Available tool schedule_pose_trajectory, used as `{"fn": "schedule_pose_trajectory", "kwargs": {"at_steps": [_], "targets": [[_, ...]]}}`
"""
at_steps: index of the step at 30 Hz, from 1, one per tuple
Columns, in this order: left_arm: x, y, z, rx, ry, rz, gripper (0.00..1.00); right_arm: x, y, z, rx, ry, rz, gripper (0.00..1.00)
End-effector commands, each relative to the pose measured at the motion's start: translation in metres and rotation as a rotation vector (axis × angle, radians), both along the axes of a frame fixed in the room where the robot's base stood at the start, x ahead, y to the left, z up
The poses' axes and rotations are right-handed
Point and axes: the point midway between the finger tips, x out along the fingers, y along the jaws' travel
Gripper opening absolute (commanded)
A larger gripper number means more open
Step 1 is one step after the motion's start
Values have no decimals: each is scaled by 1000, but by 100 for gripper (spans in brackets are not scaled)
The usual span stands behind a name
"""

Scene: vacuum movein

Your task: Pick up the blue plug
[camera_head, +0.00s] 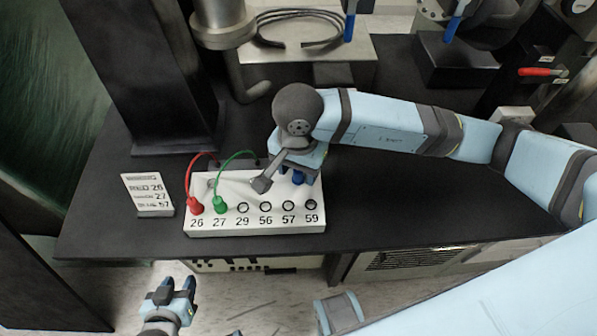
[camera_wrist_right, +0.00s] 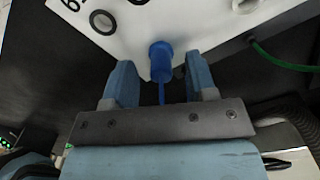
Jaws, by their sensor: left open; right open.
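The blue plug (camera_wrist_right: 160,62) stands on the white numbered panel (camera_wrist_right: 100,48), its blue cable running back towards my right gripper. In the head view the blue plug (camera_head: 298,178) is at the panel's back right, partly hidden by my right gripper (camera_head: 297,172). In the right wrist view my right gripper (camera_wrist_right: 158,72) is open, one finger on each side of the plug, with a visible gap on both sides. I cannot tell how deep the plug lies between them. My left gripper (camera_head: 171,286) is open and empty, below the table's front edge.
A red plug (camera_head: 194,206) and a green plug (camera_head: 220,205) sit in holes 26 and 27, with cables arching back. Holes 29 to 59 look empty. A small card (camera_head: 148,194) stands left of the panel. The black tabletop (camera_head: 400,210) is clear to the right.

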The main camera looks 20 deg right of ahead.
Motion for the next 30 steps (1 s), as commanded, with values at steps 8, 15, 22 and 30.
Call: {"fn": "schedule_pose_trajectory", "kwargs": {"at_steps": [8, 15, 22, 30], "targets": [[0, 0, -1, 2, 2, -1, 43, 0, 0, -8, 1, -1, 0, 52], [-1, 3, -2, 12, 5, -9, 43, 0, 0, -8, 1, -1, 0, 8], [-1, 4, -3, 13, 5, -10, 43, 0, 0, -8, 1, -1, 0, 0], [-1, 2, -3, 8, 6, -6, 43, 1, 1, 16, 2, -6, 1, 0]]}}
